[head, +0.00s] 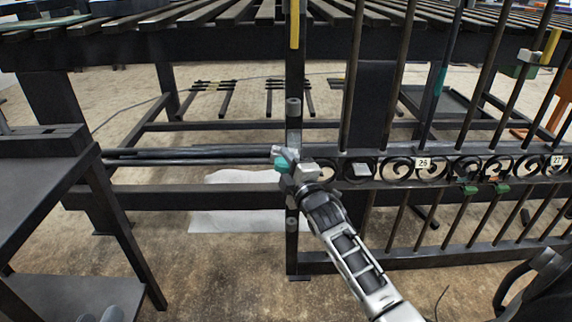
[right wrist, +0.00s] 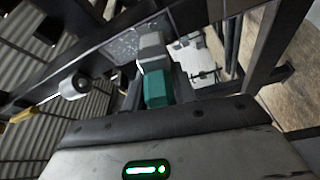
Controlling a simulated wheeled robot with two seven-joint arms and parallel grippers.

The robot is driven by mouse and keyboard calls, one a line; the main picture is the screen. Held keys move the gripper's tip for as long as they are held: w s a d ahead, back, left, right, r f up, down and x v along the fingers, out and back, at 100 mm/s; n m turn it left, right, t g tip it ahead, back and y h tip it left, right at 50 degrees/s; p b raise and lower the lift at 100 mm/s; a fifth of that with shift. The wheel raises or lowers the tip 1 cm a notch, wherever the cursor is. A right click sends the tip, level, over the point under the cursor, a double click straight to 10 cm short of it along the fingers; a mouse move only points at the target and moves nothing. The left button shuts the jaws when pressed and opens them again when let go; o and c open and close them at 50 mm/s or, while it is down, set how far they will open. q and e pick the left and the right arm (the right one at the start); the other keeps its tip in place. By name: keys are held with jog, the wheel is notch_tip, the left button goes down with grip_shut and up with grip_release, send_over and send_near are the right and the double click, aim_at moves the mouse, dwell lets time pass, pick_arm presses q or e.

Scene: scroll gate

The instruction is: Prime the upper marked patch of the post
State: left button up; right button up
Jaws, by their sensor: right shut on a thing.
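The dark post (head: 292,80) stands upright near the middle of the head view. A yellow patch (head: 294,24) marks its upper part, and a thin yellow strip (right wrist: 23,115) shows at the left of the right wrist view. My right gripper (head: 290,170) is beside the post at the scroll band's height, well below the yellow patch. It is shut on a small teal and grey tool (head: 283,162), which also shows in the right wrist view (right wrist: 156,88). I cannot tell whether the tool touches the post. My left gripper is not seen.
The gate (head: 470,165) with scrolls, number tags and upright bars fills the right. A slatted table (head: 150,45) stands behind the post. A dark bench (head: 40,175) is at the left. A white sheet (head: 230,205) lies on the floor, with open floor in front.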

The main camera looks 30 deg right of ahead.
jog(key=shift+d, duration=0.1)
jog(key=shift+s+d+r+p, duration=0.1)
jog(key=shift+s+d+p, duration=0.4)
jog(key=shift+d, duration=0.2)
jog(key=shift+s+d+r+p, duration=0.25)
jog(key=shift+d+r+p, duration=0.1)
jog(key=shift+d+p, duration=0.2)
jog(key=shift+s+d+r+p, duration=0.3)
jog(key=shift+d+p, duration=0.1)
jog(key=shift+p, duration=0.15)
jog(key=shift+w+a+f, duration=0.15)
jog(key=shift+w+a, duration=0.2)
jog(key=shift+a, duration=0.1)
jog(key=shift+w+a, duration=0.45)
jog(key=shift+a, duration=0.2)
jog(key=shift+w+a, duration=0.4)
jog(key=shift+a, duration=0.2)
jog(key=shift+r+p, duration=0.65)
jog(key=shift+r, duration=0.15)
jog(key=shift+s+d+f+p, duration=0.1)
jog(key=shift+s+d+p, duration=0.1)
jog(key=shift+s+d, duration=0.25)
jog(key=shift+s+d+r+p, duration=0.1)
jog(key=shift+s+d+p, duration=0.15)
jog(key=shift+d, duration=0.45)
jog(key=shift+s+d+f+p, duration=0.1)
jog(key=shift+s+d+p, duration=0.05)
jog(key=shift+s+d, duration=0.35)
jog(key=shift+w+d, duration=0.1)
